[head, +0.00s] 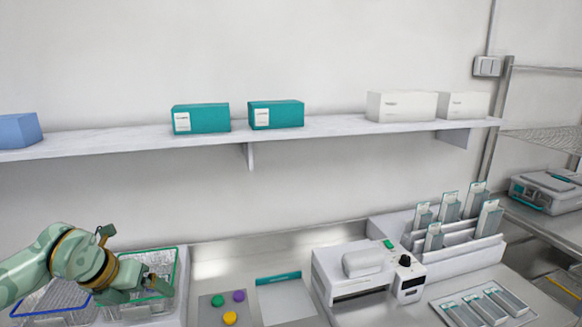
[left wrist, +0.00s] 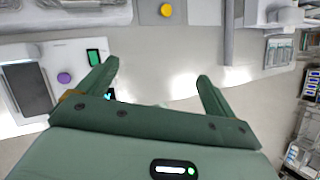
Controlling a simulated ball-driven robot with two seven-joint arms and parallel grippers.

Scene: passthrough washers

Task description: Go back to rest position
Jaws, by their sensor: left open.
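My left gripper (head: 142,290) is at the lower left of the head view, in front of and partly over a green-rimmed wire basket (head: 181,262). In the left wrist view its two fingers (left wrist: 157,73) are spread apart with nothing between them. A blue-rimmed wire basket (head: 22,309) is at the lower left corner, partly hidden by my left arm. My right gripper is in neither view.
A grey panel with green, purple and yellow round pieces (head: 230,318) lies right of the baskets. A white machine (head: 345,262), a rack of packets (head: 462,240) and a packet tray (head: 483,309) stand farther right. A shelf (head: 340,127) with boxes runs above.

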